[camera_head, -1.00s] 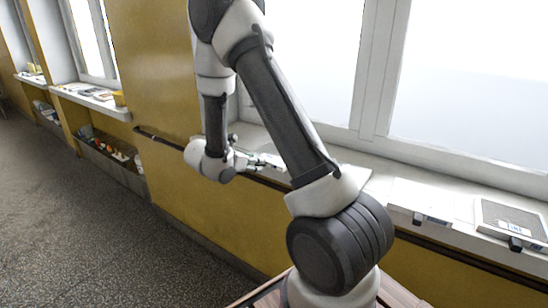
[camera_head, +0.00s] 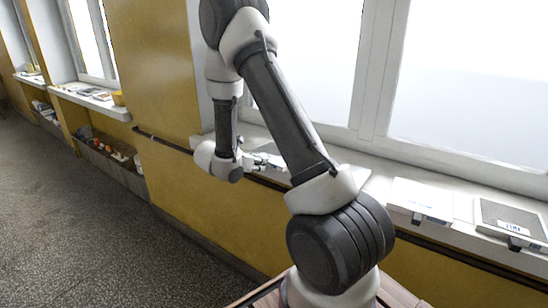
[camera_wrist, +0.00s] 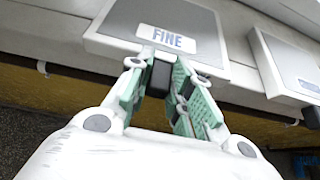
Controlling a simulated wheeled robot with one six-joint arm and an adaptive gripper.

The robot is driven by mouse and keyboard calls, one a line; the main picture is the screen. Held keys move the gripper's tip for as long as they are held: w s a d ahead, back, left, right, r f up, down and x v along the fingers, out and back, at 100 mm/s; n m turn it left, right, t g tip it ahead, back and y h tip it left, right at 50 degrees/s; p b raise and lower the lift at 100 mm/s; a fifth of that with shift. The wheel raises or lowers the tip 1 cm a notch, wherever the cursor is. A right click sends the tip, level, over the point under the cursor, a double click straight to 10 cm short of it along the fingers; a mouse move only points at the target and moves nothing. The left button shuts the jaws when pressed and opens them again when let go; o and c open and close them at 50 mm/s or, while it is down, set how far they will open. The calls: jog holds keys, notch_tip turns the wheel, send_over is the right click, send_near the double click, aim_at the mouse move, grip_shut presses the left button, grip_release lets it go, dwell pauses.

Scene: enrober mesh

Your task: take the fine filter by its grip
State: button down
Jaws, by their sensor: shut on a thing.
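The fine filter (camera_wrist: 205,22) is a flat grey panel with a pale frame and a label reading FINE, at the top of the wrist view. It lies on the window sill, and its dark grip (camera_wrist: 160,78) sticks out over the sill's front edge. My gripper (camera_wrist: 160,72) is shut on this grip, with one green-padded finger on each side. In the head view my gripper (camera_head: 258,160) is at the sill's edge, small and partly hidden by my arm, so the filter is hard to make out there.
Another framed panel (camera_wrist: 300,75) with a label and dark grip lies to the right in the wrist view. In the head view, a white panel (camera_head: 422,196) and a grey panel (camera_head: 512,216) lie farther right on the sill. A dark rail (camera_head: 165,143) runs along the yellow wall.

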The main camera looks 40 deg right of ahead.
jog(key=s+a, duration=0.3)
jog(key=a, duration=0.7)
jog(key=s+a, duration=0.4)
jog(key=a, duration=0.7)
jog(key=shift+r, duration=0.2)
dwell(1.3)
dwell(0.3)
